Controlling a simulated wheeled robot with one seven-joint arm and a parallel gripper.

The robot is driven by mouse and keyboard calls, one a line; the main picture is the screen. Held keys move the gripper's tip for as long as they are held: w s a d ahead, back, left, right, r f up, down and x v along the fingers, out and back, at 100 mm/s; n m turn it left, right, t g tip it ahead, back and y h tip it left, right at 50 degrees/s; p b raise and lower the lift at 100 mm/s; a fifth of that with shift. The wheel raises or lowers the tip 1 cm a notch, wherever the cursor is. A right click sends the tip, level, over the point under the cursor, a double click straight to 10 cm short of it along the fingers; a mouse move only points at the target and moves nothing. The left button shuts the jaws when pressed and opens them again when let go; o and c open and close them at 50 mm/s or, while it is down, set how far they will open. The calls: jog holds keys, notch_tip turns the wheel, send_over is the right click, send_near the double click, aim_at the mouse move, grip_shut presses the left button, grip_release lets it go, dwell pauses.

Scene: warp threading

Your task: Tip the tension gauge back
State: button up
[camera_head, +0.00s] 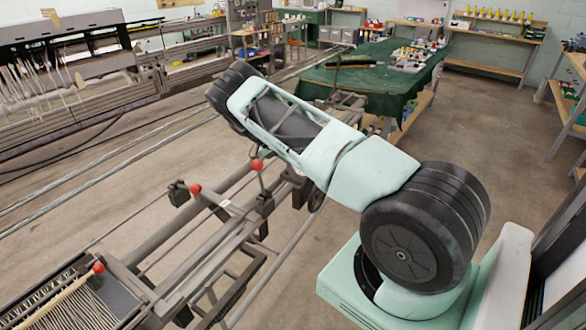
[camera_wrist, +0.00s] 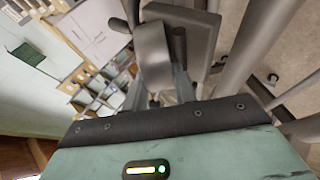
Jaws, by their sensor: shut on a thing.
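In the wrist view the teal body of my gripper (camera_wrist: 178,75) fills the bottom, with a dark band across it. Its fingers reach up the picture and are shut on a grey metal part (camera_wrist: 152,55), which seems to be the tension gauge. A short dark cylinder shows just beside that part. The fingertips are partly covered, so the exact hold is hard to see. In the head view my arm hides my gripper and the gauge.
A loom frame with red knobs (camera_head: 257,165) and long rails runs below and left of my arm. A green-covered table (camera_head: 385,85) with small items stands behind. Grey bars (camera_wrist: 240,50) pass close to my gripper on the right. Open floor lies at right.

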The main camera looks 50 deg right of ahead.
jog(key=shift+w+f+n+g+h+b, duration=0.4)
jog(key=shift+g+b, duration=0.7)
jog(key=shift+b, duration=2.6)
jog(key=shift+w+a+r+b, duration=0.1)
jog(key=shift+w+b, duration=0.1)
jog(key=shift+b, duration=0.55)
jog(key=shift+r+g, duration=0.2)
jog(key=shift+g, duration=0.2)
jog(key=o, duration=1)
jog(key=shift+c, duration=0.2)
jog(key=shift+r, duration=0.15)
